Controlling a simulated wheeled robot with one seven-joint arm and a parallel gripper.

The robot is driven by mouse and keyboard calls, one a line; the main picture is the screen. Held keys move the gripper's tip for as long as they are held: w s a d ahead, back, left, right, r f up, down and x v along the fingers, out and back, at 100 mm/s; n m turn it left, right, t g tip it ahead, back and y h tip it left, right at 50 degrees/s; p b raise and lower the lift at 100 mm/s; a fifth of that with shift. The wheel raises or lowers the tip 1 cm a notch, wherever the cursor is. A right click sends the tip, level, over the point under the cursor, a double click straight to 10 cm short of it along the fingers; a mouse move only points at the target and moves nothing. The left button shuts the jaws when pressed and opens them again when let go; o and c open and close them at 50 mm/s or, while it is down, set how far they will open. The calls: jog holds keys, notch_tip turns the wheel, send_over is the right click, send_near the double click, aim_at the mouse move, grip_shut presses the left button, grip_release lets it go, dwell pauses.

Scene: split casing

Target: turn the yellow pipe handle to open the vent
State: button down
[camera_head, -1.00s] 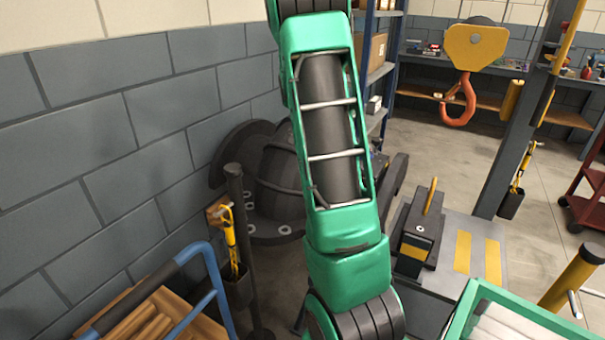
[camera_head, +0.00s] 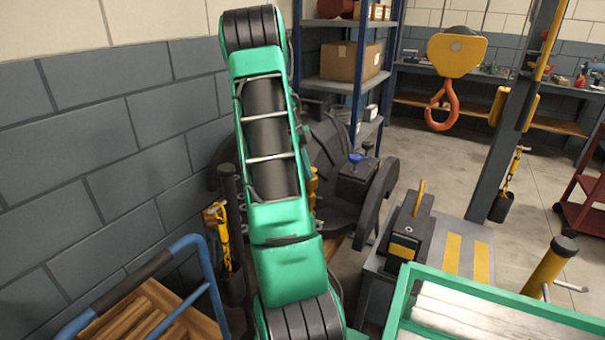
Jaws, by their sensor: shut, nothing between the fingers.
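A dark rounded casing (camera_head: 330,150) with wide flanges stands by the wall, partly hidden behind my green arm. A small yellow part (camera_head: 312,185) shows at the arm's right edge, in front of the casing. An upright yellow lever (camera_head: 419,198) rises from a dark block (camera_head: 408,232) right of the casing. A thick yellow post (camera_head: 550,268) with a black cap and a grey side bar stands at the lower right. I cannot tell which of these is the pipe handle, and no vent opening can be made out. My gripper is not in view.
An orange hook (camera_head: 440,105) hangs from a yellow block (camera_head: 456,54) at the upper right. A blue-railed cart (camera_head: 208,270) with wood is at the lower left. A green-framed table (camera_head: 500,296) is at the lower right. Open floor (camera_head: 440,165) lies behind the lever's block.

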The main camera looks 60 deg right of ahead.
jog(key=shift+w+a, duration=0.1)
jog(key=shift+w, duration=0.35)
dwell(0.3)
notch_tip(320, 180, up, 10)
jog(key=shift+s, duration=0.3)
dwell(0.5)
jog(key=shift+r, duration=0.1)
dwell(0.4)
